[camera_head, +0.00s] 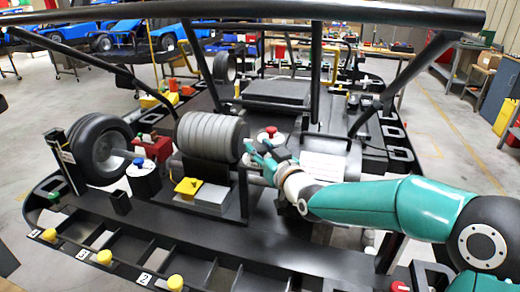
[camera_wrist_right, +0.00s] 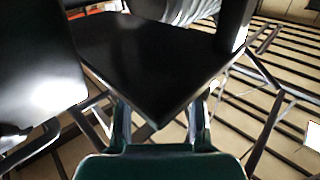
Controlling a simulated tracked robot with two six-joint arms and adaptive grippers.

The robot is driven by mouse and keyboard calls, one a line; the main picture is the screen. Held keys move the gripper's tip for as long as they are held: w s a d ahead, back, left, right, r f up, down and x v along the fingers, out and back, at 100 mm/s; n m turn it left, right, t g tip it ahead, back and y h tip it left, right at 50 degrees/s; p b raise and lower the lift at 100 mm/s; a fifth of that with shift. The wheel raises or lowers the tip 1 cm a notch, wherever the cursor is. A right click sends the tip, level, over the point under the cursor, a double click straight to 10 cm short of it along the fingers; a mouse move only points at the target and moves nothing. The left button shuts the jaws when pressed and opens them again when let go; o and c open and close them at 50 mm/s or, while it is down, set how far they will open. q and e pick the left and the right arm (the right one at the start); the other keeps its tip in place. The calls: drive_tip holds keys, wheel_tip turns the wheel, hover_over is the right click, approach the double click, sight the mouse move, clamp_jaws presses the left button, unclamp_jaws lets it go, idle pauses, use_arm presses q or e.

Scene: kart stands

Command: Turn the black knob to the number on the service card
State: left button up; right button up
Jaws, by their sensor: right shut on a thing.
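My right gripper (camera_head: 264,163) reaches in from the right to the middle of the kart stand, beside the ribbed grey cylinder. Its fingers are closed on a dark block (camera_head: 282,155), which I take to be the black knob. In the right wrist view the fingers (camera_wrist_right: 160,128) sit on both sides of the corner of a glossy black piece (camera_wrist_right: 145,60). No pointer or dial numbers can be read. A white card with faint lines (camera_head: 325,165), perhaps the service card, lies just right of the gripper; its text is unreadable. My left gripper is out of view.
A red knob (camera_head: 270,132) stands just behind the gripper. The ribbed cylinder (camera_head: 211,136) is close on its left. Black frame bars (camera_head: 330,12) cross above. Yellow knobs (camera_head: 175,283) line the front edge.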

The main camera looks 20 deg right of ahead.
drive_tip(key=shift+m+h, duration=0.4)
drive_tip(key=shift+h, duration=0.2)
drive_tip(key=shift+a+m+h+b, duration=0.1)
drive_tip(key=shift+m+h+b, duration=0.35)
drive_tip(key=shift+h, duration=0.35)
drive_tip(key=m+h+p, duration=0.1)
drive_tip(key=m+h, duration=0.1)
drive_tip(key=h, duration=0.1)
drive_tip(key=m+g+h+p, duration=0.1)
drive_tip(key=m+h+p, duration=0.1)
drive_tip(key=h, duration=0.2)
drive_tip(key=m+g+h+p, duration=0.2)
drive_tip(key=m+h, duration=0.1)
drive_tip(key=h, duration=0.1)
drive_tip(key=shift+r+m, duration=0.15)
drive_tip(key=shift+m, duration=0.1)
drive_tip(key=m+g+h+p, duration=0.3)
drive_tip(key=h, duration=0.1)
drive_tip(key=shift+m+g, duration=0.3)
drive_tip(key=shift+g, duration=0.1)
drive_tip(key=shift+m+g+h+p, duration=1.2)
drive_tip(key=shift+m+g+p, duration=0.35)
drive_tip(key=shift+g, duration=0.65)
